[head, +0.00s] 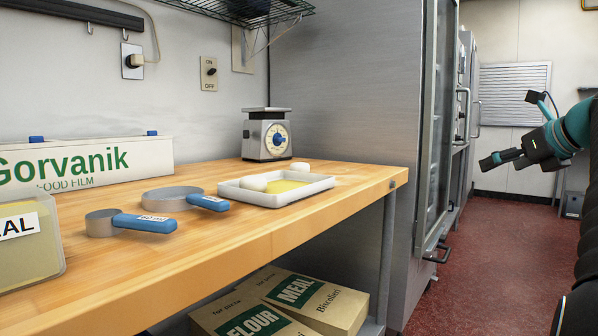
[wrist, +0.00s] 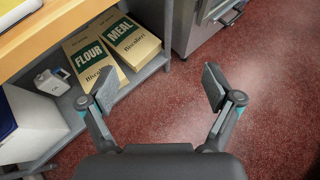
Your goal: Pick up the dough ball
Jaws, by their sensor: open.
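A pale dough ball (head: 253,183) sits in a white tray (head: 284,202) on the wooden bench, toward its right end. A second pale round piece (head: 300,167) shows at the tray's far side; whether it is inside or just behind the rim is unclear. Yellow meal lies in the tray. My gripper (head: 494,161) is off to the right of the bench, over the floor, well apart from the tray. In the wrist view my gripper (wrist: 158,88) has its fingers wide apart with nothing between them. The dough balls are not in the wrist view.
Two blue-handled measuring cups (head: 150,222) (head: 208,202) lie left of the tray. A dial scale (head: 267,136) stands behind it. A film box (head: 85,163) and a meal tub (head: 28,240) are at left. Flour and meal packs (head: 300,297) lie on the lower shelf. A steel cabinet (head: 350,90) stands behind the bench's end.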

